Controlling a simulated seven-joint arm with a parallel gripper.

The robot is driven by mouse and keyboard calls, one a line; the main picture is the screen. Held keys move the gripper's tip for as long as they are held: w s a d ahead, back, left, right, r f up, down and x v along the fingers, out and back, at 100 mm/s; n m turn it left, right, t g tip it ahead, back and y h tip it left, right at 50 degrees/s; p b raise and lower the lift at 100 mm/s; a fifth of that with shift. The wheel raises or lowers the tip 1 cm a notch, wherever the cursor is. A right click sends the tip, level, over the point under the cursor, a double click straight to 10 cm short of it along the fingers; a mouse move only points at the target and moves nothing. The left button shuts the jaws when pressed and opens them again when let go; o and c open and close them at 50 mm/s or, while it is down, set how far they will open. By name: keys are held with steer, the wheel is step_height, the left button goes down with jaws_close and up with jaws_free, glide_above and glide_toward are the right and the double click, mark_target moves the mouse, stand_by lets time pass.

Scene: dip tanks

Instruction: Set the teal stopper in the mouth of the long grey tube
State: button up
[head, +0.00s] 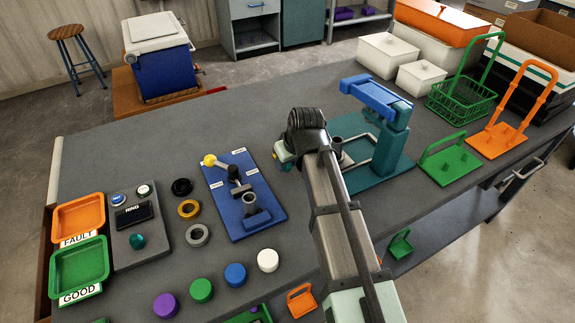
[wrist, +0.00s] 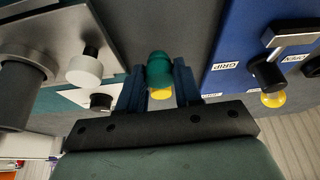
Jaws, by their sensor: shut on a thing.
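My gripper (wrist: 160,88) is shut on the teal stopper (wrist: 159,66), which sits between the two dark blue fingers in the wrist view, with a yellow part showing beside it. A grey tube (wrist: 22,88) stands at the left of the wrist view, apart from the stopper. In the head view a grey tube (head: 336,147) shows by the teal stand, partly hidden by my arm. I cannot tell if it is the long one.
The blue clamp board (head: 233,183) with a yellow-knobbed lever and short grey cylinder lies left of my gripper. The teal stand (head: 391,143) with its blue top is close on the right. Loose rings and coloured caps lie farther left. The back left of the table is clear.

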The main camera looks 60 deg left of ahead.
step_height(320, 180, up, 7)
steer(key=shift+r, duration=0.15)
steer(key=shift+w+r, duration=0.1)
steer(key=shift+r, duration=0.15)
steer(key=w+d+r+m+t, duration=0.1)
steer(key=w+r+m, duration=0.2)
steer(key=w, duration=0.4)
steer(key=w+d+r+m+t, duration=0.1)
steer(key=w+d+r+m, duration=0.1)
steer(key=w, duration=0.5)
steer(key=shift+r+m+h, duration=0.3)
steer(key=shift+r+m, duration=0.2)
steer(key=shift+r, duration=0.1)
steer(key=shift+f, duration=0.1)
steer(key=shift+a+f, duration=0.1)
steer(key=shift+f, duration=2.3)
steer(key=shift+f, duration=0.85)
